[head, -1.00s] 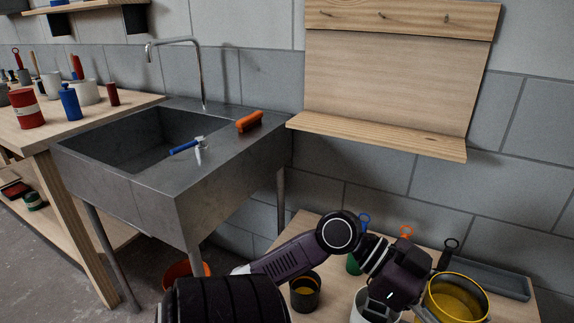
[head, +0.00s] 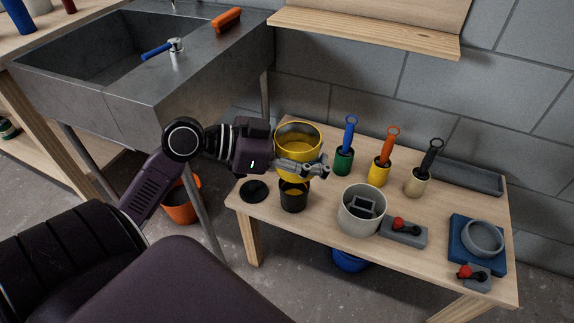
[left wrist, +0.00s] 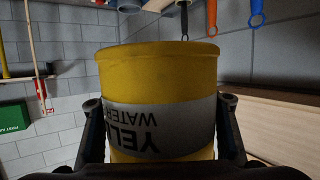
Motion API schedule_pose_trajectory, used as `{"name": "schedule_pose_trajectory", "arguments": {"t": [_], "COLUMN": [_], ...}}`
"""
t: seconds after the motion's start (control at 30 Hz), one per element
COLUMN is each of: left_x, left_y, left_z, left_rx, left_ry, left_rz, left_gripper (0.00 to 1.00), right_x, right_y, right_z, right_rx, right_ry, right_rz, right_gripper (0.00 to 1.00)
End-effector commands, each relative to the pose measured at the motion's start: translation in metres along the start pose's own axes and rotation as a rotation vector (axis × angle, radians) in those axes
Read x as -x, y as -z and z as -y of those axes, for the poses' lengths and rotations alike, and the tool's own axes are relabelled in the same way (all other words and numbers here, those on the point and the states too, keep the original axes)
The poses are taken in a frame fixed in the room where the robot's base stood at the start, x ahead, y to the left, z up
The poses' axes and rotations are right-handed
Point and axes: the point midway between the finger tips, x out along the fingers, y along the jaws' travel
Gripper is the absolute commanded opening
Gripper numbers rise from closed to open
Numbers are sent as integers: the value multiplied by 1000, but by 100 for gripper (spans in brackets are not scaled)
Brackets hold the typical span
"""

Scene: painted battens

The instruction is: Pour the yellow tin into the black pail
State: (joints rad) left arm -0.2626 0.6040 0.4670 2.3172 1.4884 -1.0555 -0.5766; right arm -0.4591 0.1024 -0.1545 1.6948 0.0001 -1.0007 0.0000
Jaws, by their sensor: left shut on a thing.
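The yellow tin (head: 298,140) is held by my left gripper (head: 303,170), whose fingers are shut around its side. It looks roughly upright, with yellow paint visible inside its open top. In the left wrist view the tin (left wrist: 160,75) fills the middle, its label upside down, with a finger on each side. The black pail (head: 293,201) stands on the low table, just below the tin and gripper in the head view. Some yellow shows inside the pail; its rim is partly hidden by the gripper. My right gripper is not in view.
The low wooden table (head: 323,232) also holds a black disc (head: 254,190), a pale pot (head: 361,212), several brushes in small pots, red-knobbed grey blocks and a grey ring on a blue base (head: 482,238). A sink stands behind left; an orange bucket (head: 181,203) is on the floor.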

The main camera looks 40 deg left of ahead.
Motion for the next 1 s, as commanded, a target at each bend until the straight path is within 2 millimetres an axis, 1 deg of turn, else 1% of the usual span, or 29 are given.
{"name": "schedule_pose_trajectory", "arguments": {"t": [0.03, 0.17, 0.2, 0.27, 0.3, 0.4, 0.5, 0.6, 0.8, 0.9, 1.0], "left_x": [-1, -2, -2, 0, 1, 6, 13, 21, 36, 42, 46], "left_y": [-4, -22, -28, -39, -46, -67, -89, -112, -161, -186, -210], "left_z": [16, 60, 74, 94, 107, 138, 167, 191, 227, 239, 246], "left_rx": [18, 64, 78, 99, 115, 150, 184, 217, 275, 300, 322], "left_ry": [51, 196, 242, 312, 358, 473, 583, 687, 872, 952, 1020], "left_rz": [-4, -4, -4, -4, -4, -5, -5, -5, -6, -5, -5], "left_gripper": [4, 4, 4, 4, 4, 4, 4, 4, 4, 4, 4], "right_x": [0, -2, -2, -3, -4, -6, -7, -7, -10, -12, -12], "right_y": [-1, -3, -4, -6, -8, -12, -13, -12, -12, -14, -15], "right_z": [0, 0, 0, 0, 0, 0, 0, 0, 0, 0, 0], "right_rx": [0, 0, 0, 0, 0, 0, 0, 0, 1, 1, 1], "right_ry": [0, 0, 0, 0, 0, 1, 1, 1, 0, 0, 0], "right_rz": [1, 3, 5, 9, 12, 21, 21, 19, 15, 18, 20], "right_gripper": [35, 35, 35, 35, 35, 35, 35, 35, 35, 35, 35]}}
